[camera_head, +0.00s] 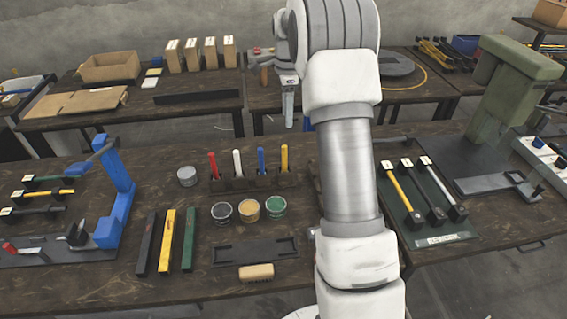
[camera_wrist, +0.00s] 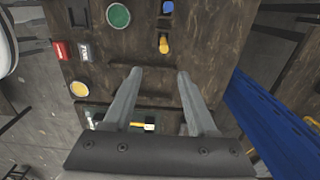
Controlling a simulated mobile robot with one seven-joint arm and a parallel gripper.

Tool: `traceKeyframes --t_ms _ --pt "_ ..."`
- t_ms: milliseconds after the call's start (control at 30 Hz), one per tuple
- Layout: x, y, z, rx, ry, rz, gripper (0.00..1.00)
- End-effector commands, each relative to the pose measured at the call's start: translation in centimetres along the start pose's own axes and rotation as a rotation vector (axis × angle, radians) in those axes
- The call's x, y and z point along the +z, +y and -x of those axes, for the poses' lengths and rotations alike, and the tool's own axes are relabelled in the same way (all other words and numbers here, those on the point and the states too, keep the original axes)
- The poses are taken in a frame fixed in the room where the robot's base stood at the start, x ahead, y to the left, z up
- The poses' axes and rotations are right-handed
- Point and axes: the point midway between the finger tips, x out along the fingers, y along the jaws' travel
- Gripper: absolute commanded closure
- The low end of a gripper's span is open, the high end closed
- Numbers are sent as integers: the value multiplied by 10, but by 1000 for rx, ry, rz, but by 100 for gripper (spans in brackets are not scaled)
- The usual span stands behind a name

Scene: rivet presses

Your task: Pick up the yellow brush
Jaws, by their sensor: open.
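The yellow brush (camera_head: 284,157) stands upright at the right end of a dark rack (camera_head: 230,184), beside a blue, a white and a red brush. In the head view my gripper (camera_head: 289,112) hangs with its fingers down, above and behind the rack, apart from the brush. In the wrist view my gripper (camera_wrist: 160,72) is open, with nothing between its fingers. A yellow handle (camera_wrist: 164,44), which looks like the brush, shows beyond the fingertips, roughly in line with the gap. The bristle end of the brush is hidden in the rack.
Pots of black, yellow (camera_head: 249,209) and green paint stand in front of the rack, and a grey tin (camera_head: 187,176) to its left. A blue press (camera_head: 117,195) stands left, a green press (camera_head: 505,90) right. A tool tray (camera_head: 430,215) lies right of my arm.

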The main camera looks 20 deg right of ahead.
Motion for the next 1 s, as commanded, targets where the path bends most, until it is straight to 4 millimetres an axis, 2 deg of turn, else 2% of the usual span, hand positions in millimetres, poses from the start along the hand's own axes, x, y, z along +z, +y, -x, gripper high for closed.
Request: traceKeyframes --t_ms 433,600,767,1000 --pt "1 1 -93 5 -1 1 43" --pt "0 0 -112 2 0 2 43" --pt "2 -1 -121 3 -1 2 43" --pt "6 -7 -154 4 -1 2 43"
